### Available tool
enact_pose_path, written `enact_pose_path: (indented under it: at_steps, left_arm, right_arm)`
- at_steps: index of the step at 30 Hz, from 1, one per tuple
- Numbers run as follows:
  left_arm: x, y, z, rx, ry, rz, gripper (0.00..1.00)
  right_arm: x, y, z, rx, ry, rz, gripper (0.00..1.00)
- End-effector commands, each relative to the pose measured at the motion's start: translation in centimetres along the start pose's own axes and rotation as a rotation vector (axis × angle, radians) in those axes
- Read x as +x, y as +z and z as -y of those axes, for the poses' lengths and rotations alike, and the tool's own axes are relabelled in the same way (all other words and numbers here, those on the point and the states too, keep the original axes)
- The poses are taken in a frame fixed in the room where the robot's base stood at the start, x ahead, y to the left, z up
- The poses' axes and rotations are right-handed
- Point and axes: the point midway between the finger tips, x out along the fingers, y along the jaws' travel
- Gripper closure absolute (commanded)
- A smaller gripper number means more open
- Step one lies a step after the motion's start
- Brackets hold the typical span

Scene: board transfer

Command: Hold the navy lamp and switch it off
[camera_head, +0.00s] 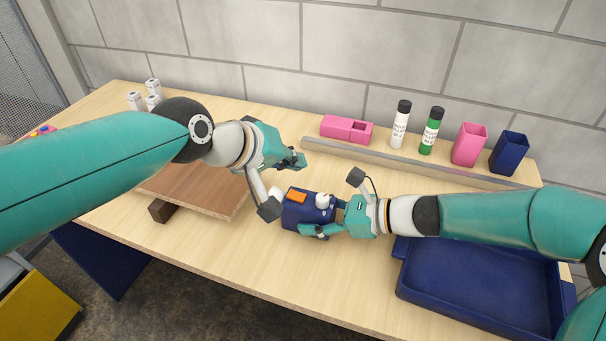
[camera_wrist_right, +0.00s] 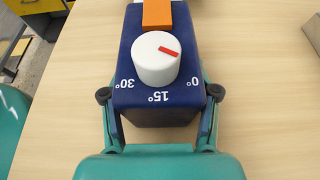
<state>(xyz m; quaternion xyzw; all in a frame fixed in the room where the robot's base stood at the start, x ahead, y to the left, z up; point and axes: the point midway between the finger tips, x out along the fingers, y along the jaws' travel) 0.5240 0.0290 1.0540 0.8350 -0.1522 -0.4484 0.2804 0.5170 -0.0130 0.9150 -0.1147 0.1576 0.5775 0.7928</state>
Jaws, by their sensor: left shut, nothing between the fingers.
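The navy lamp (camera_head: 294,216) is a navy box on the table, with an orange switch (camera_head: 297,197) and a white knob (camera_head: 323,199) on top. In the right wrist view, the navy lamp (camera_wrist_right: 125,70) shows labels 0°, 15° and 30°; the red mark on its knob (camera_wrist_right: 155,65) points right, towards the 0° side. The orange switch (camera_wrist_right: 157,14) is partly cut off there. My right gripper (camera_wrist_right: 160,95) has a finger against each side of the box, seemingly shut on it. My left gripper (camera_head: 301,160) is shut and empty, above and behind the lamp. Whether the lamp is lit I cannot tell.
A brown board (camera_head: 190,192) lies left of the lamp. A blue tray (camera_head: 475,295) is at the front right. A grey rail (camera_head: 400,160) runs along the back, with a pink box (camera_head: 346,128), bottles (camera_head: 431,132) and cups (camera_head: 469,145) behind it.

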Motion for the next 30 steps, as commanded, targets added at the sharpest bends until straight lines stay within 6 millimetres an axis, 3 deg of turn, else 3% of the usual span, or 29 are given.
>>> enact_pose_path:
  at_steps: [1,5,17,23,30]
  left_arm:
    - [0.0,0.0,0.0,0.000,0.000,0.000,1.00]
    - [0.0,0.0,0.0,0.000,0.000,0.000,1.00]
    - [0.0,0.0,0.0,0.000,0.000,0.000,1.00]
    - [0.0,0.0,0.0,0.000,0.000,0.000,1.00]
    - [0.0,0.0,0.0,0.000,0.000,0.000,1.00]
  right_arm:
    - [0.0,-0.1,0.0,0.000,0.000,-0.002,0.33]
    - [0.0,-0.1,0.0,0.000,0.000,-0.001,0.12]
    - [-0.3,0.0,0.0,-0.001,-0.001,0.000,0.11]
    - [-2.6,0.0,0.1,0.000,-0.005,0.000,0.11]
    - [-7.4,-0.1,0.1,-0.001,-0.006,0.001,0.11]
